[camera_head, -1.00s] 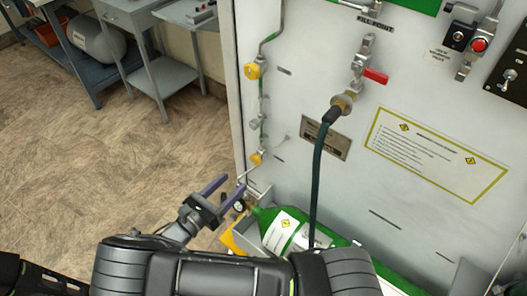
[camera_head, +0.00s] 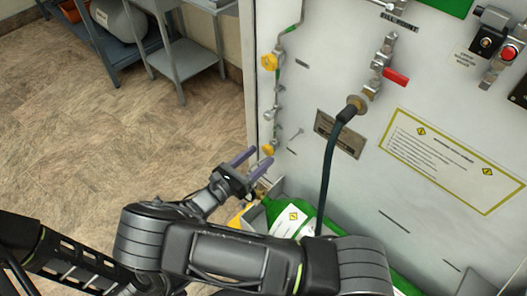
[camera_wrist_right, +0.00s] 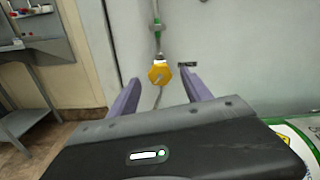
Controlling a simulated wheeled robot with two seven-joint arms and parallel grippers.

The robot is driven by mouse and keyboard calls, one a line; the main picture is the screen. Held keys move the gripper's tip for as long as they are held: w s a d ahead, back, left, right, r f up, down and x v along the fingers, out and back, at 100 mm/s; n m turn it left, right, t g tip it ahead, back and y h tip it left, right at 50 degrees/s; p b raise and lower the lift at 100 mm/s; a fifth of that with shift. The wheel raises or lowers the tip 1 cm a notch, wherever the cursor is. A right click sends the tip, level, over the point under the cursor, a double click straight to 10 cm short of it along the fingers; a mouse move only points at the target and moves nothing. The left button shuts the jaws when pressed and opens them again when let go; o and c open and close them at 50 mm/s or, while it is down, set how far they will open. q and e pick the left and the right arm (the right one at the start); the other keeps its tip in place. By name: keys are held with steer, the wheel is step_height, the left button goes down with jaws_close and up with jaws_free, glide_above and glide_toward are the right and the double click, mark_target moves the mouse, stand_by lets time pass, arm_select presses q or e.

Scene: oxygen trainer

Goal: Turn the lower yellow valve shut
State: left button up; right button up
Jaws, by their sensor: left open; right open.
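The lower yellow valve (camera_head: 268,150) is on the thin pipe near the left edge of the white panel. In the right wrist view, this yellow knob (camera_wrist_right: 160,74) shows beyond and between the two fingers. My right gripper (camera_head: 262,158) is open, with purple fingers pointing at the panel just below the valve. The right wrist view shows the same gripper (camera_wrist_right: 160,80) empty, with a finger to each side of the knob's line. I cannot tell exactly how far the tips are from it. My left gripper is out of view; a dark arm part is at the lower left.
An upper yellow valve (camera_head: 269,62) is on the same pipe. A green cylinder (camera_head: 330,226) lies under the gripper's right side. A dark hose (camera_head: 326,180) hangs from the fill point. A grey table (camera_head: 185,57) stands left; the floor between is clear.

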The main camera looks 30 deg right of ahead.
mark_target(268, 150)
steer(key=shift+x, duration=1.35)
jaws_close()
